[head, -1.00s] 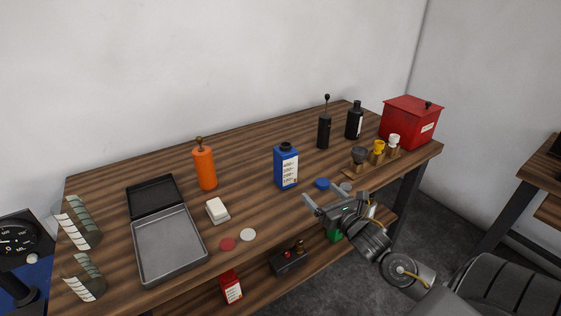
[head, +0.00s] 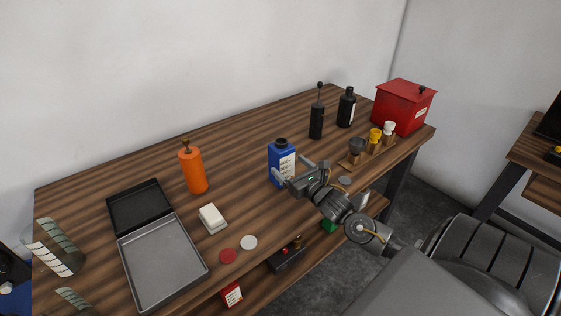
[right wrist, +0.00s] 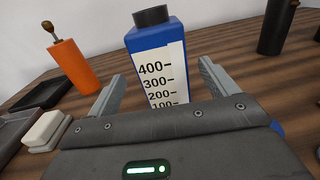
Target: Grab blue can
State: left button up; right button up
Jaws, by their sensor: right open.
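The blue can (head: 276,152) is a blue rectangular bottle with a black cap and a white scale label. It stands upright on the wooden table. My right gripper (head: 290,167) is open at the can's near side, with a finger toward each side of it. In the right wrist view the can (right wrist: 158,35) is centred between the two spread fingers (right wrist: 160,72), with gaps on both sides. The can's lower part is hidden by my gripper body there. My left gripper is not in view.
An orange bottle (head: 193,171), a white block (head: 212,218) and an open grey tray (head: 163,262) stand to the left. Black bottles (head: 316,122) and a red box (head: 404,106) are at the right.

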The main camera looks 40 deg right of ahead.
jog(key=shift+w, duration=0.4)
jog(key=shift+r, duration=0.15)
jog(key=w, duration=0.1)
jog(key=w+p, duration=0.1)
jog(key=w, duration=0.1)
jog(key=w+p, duration=0.1)
jog(key=shift+w+d, duration=0.3)
jog(key=shift+d, duration=0.05)
jog(key=shift+w, duration=0.25)
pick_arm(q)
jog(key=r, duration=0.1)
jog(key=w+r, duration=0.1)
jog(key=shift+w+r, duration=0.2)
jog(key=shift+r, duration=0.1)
pick_arm(e)
jog(key=shift+s, duration=0.1)
jog(key=shift+c, duration=0.2)
jog(key=c, duration=1.2)
